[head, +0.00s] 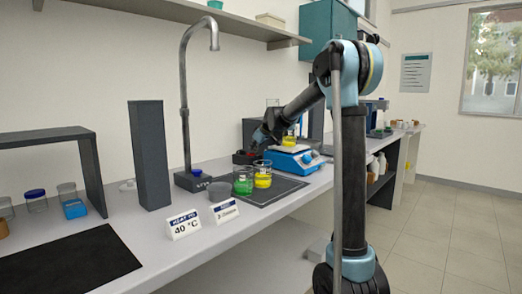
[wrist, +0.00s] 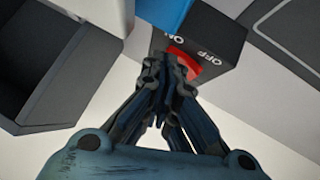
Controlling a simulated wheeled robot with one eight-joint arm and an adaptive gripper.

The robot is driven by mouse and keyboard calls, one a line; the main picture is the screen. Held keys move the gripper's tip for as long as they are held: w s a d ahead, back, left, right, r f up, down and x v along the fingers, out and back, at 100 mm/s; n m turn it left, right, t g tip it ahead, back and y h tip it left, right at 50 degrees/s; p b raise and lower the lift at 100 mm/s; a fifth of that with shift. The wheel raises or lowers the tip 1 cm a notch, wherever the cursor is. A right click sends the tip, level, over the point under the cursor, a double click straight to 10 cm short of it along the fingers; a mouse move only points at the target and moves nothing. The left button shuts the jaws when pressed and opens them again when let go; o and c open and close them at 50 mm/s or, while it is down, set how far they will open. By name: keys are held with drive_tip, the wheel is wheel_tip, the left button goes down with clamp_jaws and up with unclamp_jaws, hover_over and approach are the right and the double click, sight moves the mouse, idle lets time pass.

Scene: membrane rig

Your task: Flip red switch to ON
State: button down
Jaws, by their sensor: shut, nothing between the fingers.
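A red switch (wrist: 198,62) sits on a dark box (wrist: 222,30) in the wrist view. White ON and OFF labels are printed on the box, ON toward the left and OFF toward the right. My gripper (wrist: 164,66) is shut and empty, and its fingertips overlap the left part of the switch, on the ON label's side. They hide that part. I cannot tell whether they touch it or which way the switch is tilted. In the head view, my gripper (head: 259,140) is low over the bench beside the small dark box (head: 241,157).
A blue-and-white stirrer plate (head: 297,160) with a yellow-liquid beaker stands close by. Beakers of green liquid (head: 243,182) and yellow liquid (head: 263,177) stand on a dark mat in front. A tall faucet (head: 184,100) rises to the left.

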drive_tip(key=shift+s+a, duration=0.6)
idle(0.3)
drive_tip(key=shift+r, duration=0.55)
wheel_tip(320, 180, up, 3)
drive_tip(key=shift+f, duration=0.15)
drive_tip(key=w+d+v, duration=0.1)
drive_tip(key=v, duration=0.8)
drive_tip(key=shift+d+r, duration=0.3)
drive_tip(key=shift+r, duration=0.3)
